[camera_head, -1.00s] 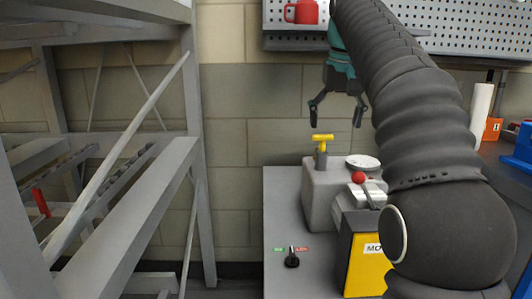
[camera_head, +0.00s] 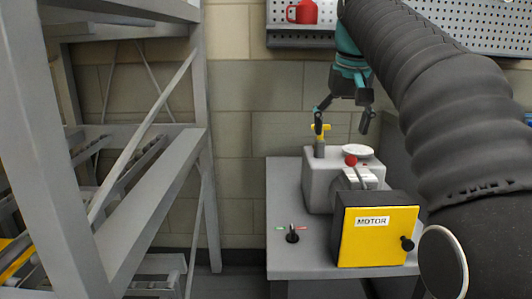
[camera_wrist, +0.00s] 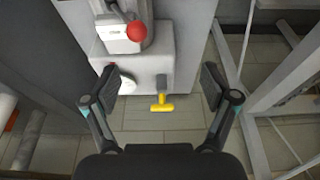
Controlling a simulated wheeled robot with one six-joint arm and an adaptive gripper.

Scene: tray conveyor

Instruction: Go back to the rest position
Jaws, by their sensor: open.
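My gripper (camera_head: 343,122) is open and empty, pointing down over the grey machine block (camera_head: 318,185). In the head view its left finger overlaps the yellow T-handle (camera_head: 320,131). In the wrist view the same yellow T-handle (camera_wrist: 162,106) shows between and beyond the open fingers (camera_wrist: 161,85), apart from them. My arm fills the right of the head view and hides what lies behind it. No rest position is marked in either view.
A yellow-fronted MOTOR box (camera_head: 375,240) stands at the bench's front right, beside a lever with a red knob (camera_head: 351,160). A small black switch (camera_head: 292,234) is on the bench (camera_head: 280,190). A grey metal rack (camera_head: 150,190) stands left.

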